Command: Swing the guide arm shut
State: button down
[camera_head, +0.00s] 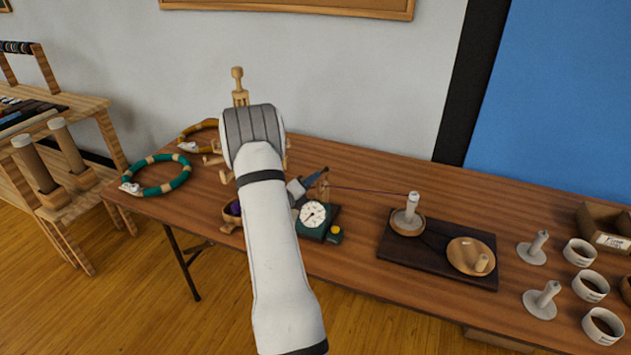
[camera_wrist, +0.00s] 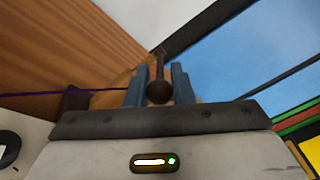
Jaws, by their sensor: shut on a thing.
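My gripper (camera_head: 322,177) is just above and behind the dial, beside a small wooden part. In the wrist view, my blue fingers (camera_wrist: 158,84) are closed around a dark rod with a round knob (camera_wrist: 158,92), seemingly the guide arm's handle. The rest of the guide arm is mostly hidden by my gripper. A purple yarn (camera_head: 370,191) runs from there to a white spool (camera_head: 411,209).
A dark board (camera_head: 437,262) carries the spool's wooden dish and another wooden dish (camera_head: 466,247). White spools (camera_head: 541,299) and white rings (camera_head: 589,287) stand at right. A bowl (camera_head: 229,218) with purple yarn sits left of the dial. Green (camera_head: 157,187) and yellow hoops lie at left.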

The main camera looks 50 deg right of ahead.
jog(key=c, duration=1.3)
grip_release()
jog(key=shift+o, duration=0.2)
jog(key=a+b, duration=0.1)
jog(key=a, duration=0.6)
jog(key=shift+a, duration=0.4)
jog(key=shift+c, duration=0.3)
